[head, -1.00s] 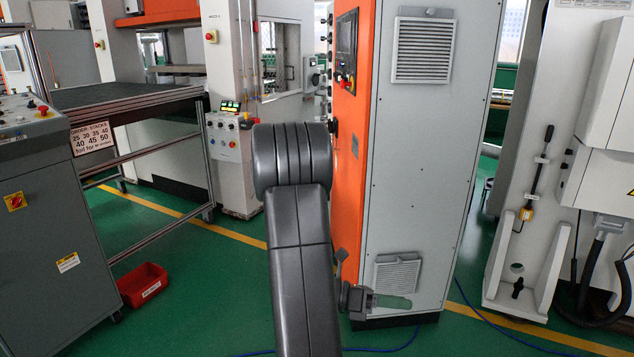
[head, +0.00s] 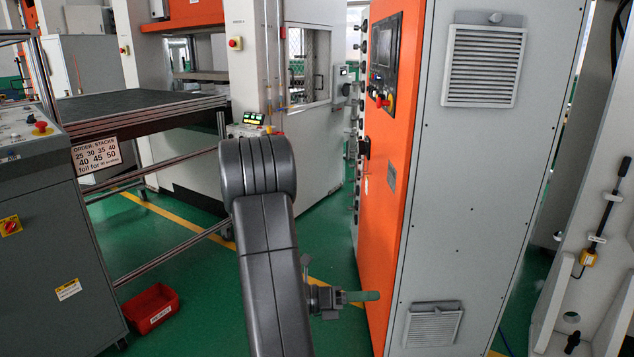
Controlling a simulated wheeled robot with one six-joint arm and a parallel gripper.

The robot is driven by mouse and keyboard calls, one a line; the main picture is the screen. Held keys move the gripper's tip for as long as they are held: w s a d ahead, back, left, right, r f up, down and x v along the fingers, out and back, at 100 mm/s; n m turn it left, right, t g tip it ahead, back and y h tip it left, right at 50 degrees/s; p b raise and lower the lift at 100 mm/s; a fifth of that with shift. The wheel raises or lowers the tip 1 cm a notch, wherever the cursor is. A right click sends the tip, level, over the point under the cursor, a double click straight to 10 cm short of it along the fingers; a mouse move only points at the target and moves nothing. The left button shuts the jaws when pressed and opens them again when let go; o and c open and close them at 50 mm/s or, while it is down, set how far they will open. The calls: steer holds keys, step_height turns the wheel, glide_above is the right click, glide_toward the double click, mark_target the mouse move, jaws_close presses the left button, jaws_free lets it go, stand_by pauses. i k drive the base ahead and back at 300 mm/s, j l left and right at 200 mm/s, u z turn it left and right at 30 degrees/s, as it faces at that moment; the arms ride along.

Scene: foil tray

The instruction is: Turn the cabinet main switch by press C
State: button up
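A tall cabinet with an orange front (head: 392,200) and a grey side (head: 475,190) stands right of centre. Its front carries a dark screen (head: 386,45), small red and yellow controls (head: 381,97) and a black handle-like part (head: 364,146). I cannot tell which of these is the main switch. A red and yellow rotary switch (head: 11,226) sits on the grey console at left.
The grey console (head: 60,240) and a table frame (head: 150,110) stand left. A red bin (head: 152,308) lies on the green floor. A white machine with a control panel stands behind my arm. A white stand (head: 610,250) is at right. Open floor lies between the table and the cabinet.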

mark_target(363, 145)
steer(key=i, duration=1.25)
steer(key=i+z, duration=0.1)
steer(key=i, duration=1.1)
steer(key=i+j, duration=0.2)
steer(key=i, duration=1.05)
